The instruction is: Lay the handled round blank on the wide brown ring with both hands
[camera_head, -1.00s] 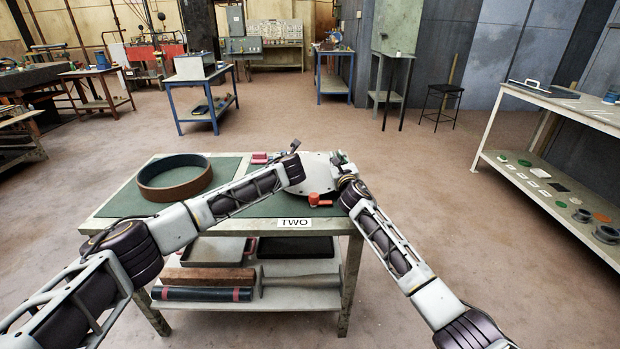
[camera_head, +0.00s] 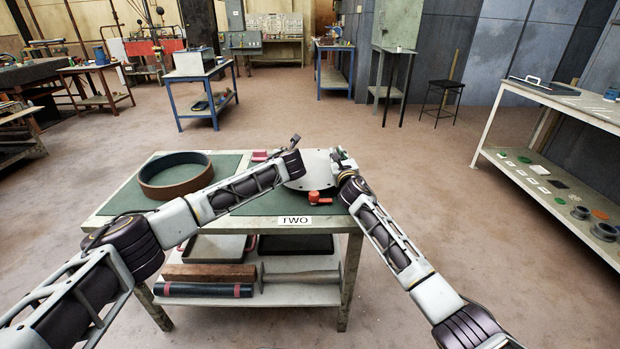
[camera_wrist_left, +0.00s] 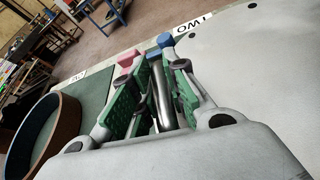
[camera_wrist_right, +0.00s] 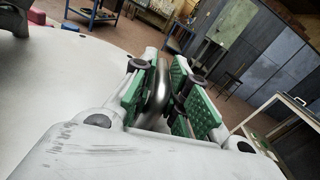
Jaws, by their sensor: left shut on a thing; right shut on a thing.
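The wide brown ring (camera_head: 175,180) stands on the left of the green-topped table; it also shows in the left wrist view (camera_wrist_left: 42,140). The pale round blank (camera_head: 315,166) is to the right of the ring, between my two grippers. My left gripper (camera_head: 294,150) is at the blank's left side, shut on a metal handle (camera_wrist_left: 161,95). My right gripper (camera_head: 342,160) is at its right side, shut on the other metal handle (camera_wrist_right: 157,92). The blank's grey face fills much of both wrist views. Whether the blank touches the table cannot be told.
A red clamp-like object (camera_head: 318,197) sits by the table's front edge, near the TWO label (camera_head: 295,221). A pink-red block (camera_head: 259,156) is at the back edge. The green tabletop (camera_head: 125,199) is clear between the ring and the front left corner. Trays and rolls fill the shelf below.

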